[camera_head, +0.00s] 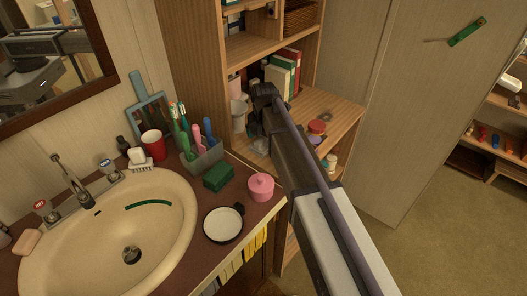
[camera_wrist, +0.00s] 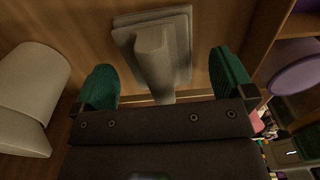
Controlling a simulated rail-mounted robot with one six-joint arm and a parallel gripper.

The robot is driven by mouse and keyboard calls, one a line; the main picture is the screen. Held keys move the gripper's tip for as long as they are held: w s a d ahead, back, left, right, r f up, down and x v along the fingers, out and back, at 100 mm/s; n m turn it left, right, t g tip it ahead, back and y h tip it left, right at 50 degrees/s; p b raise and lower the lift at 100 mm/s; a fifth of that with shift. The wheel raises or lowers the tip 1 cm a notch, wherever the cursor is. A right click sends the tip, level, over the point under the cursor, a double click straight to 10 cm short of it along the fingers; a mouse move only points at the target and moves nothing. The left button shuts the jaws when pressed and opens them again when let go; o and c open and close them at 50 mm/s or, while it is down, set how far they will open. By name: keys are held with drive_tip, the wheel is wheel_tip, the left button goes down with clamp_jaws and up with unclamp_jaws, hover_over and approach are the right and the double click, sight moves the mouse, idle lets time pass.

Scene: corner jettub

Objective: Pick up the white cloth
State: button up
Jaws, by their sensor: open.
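In the head view my gripper (camera_head: 263,112) reaches into the wooden shelf unit and hides much of what is there. A small pale patch (camera_head: 261,146) below it may be the cloth.
A white rounded container or roll (camera_wrist: 32,85) stands close left of my gripper. Books (camera_head: 283,75) stand behind it, and small jars (camera_head: 317,127) sit to its right. A pink pot (camera_head: 261,187) and toothbrush holder (camera_head: 203,157) are on the counter beside the sink (camera_head: 60,255).

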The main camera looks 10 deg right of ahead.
wheel_tip(320, 180, down, 2)
drive_tip(key=shift+f+b, duration=0.1)
drive_tip(key=shift+b, duration=0.2)
drive_tip(key=shift+r, duration=0.3)
drive_tip(key=c, duration=1)
wheel_tip(320, 180, up, 10)
drive_tip(key=p, duration=1.1)
drive_tip(key=shift+r, duration=0.2)
drive_tip(key=shift+f, duration=0.2)
